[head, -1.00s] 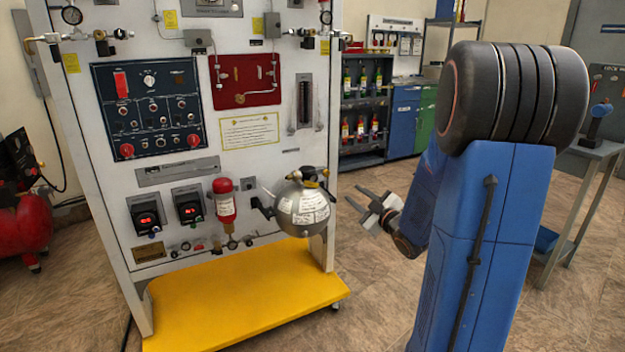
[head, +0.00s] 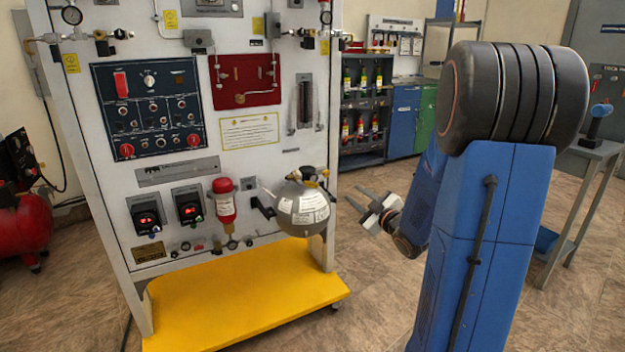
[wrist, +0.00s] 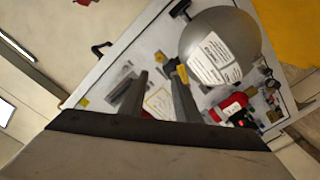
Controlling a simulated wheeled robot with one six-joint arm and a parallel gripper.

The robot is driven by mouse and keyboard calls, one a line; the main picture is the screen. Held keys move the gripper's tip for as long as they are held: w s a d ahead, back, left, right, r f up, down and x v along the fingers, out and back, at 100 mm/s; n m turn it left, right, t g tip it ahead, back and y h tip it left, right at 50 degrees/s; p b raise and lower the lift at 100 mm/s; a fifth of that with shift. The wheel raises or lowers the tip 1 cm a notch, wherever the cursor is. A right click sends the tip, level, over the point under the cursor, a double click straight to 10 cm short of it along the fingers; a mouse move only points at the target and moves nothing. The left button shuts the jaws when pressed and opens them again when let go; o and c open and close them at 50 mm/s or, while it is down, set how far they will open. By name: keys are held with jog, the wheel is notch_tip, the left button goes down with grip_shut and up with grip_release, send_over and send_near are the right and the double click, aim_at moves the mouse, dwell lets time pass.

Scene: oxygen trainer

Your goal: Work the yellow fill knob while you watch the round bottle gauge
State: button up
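The round grey bottle (head: 301,210) with white labels hangs at the lower right of the panel. A small yellow part (head: 311,173), likely the fill knob, sits on its top fitting. The bottle gauge is too small to make out; its dial cannot be read. My gripper (head: 356,197) is to the right of the bottle, apart from it, with its fingers spread and nothing between them. In the wrist view the bottle (wrist: 220,48) is at upper right, and a yellow part (wrist: 182,73) shows beside the right finger of my gripper (wrist: 157,68).
The white trainer panel (head: 285,105) stands on a yellow base (head: 240,290). A red cylinder (head: 224,203) is mounted left of the bottle. A grey stand (head: 590,150) is at far right. Open floor (head: 370,290) lies below and around my gripper.

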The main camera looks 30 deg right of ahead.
jog(key=shift+o, duration=1.1)
jog(key=shift+s, duration=0.1)
send_near(327, 174)
jog(key=w, duration=0.8)
jog(key=shift+a, duration=0.1)
grip_shut()
